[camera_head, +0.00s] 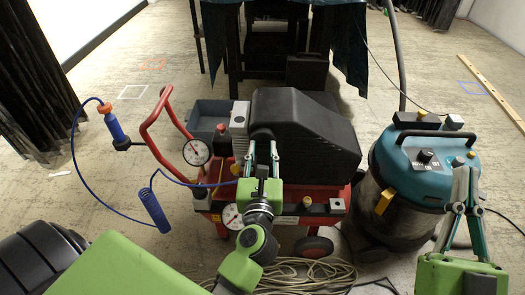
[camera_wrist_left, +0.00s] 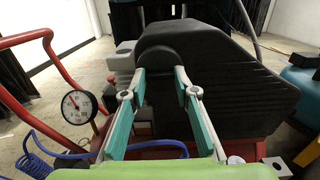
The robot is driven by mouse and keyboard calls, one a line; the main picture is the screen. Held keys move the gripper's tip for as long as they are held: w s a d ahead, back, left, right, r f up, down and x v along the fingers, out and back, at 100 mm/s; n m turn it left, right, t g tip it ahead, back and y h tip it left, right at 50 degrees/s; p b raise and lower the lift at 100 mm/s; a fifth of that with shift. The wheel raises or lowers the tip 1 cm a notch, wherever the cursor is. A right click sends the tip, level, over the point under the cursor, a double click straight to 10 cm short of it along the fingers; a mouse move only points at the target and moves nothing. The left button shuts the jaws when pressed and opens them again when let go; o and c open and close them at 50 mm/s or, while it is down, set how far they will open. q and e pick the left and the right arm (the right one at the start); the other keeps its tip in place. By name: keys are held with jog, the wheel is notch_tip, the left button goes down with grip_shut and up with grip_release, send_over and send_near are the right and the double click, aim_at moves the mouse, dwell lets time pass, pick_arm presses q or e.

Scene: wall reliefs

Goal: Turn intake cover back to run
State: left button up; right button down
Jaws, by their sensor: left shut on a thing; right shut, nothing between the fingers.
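The compressor's black housing (camera_head: 310,130) stands on a red tank in the middle of the head view. At its left end is a dark rounded part, which I take for the intake cover (camera_head: 262,131); it also shows in the left wrist view (camera_wrist_left: 163,42). My left gripper (camera_head: 262,150) reaches in from the front, its fingertips closed on the lower part of this cover. The fingers and dark surfaces make the exact grip hard to see. Any run marking is not legible. My right gripper (camera_head: 467,172) is shut and empty at the right, in front of the vacuum.
A blue-topped vacuum (camera_head: 425,160) stands right of the compressor. A red handle (camera_head: 155,120), a gauge (camera_head: 196,152) and a coiled blue hose (camera_head: 151,208) are at the left. Cable (camera_head: 310,275) lies on the floor in front. A dark draped table stands behind.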

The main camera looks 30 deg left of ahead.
pick_arm(q)
jog(key=o, duration=1.1)
notch_tip(320, 180, up, 10)
jog(key=shift+f, duration=0.1)
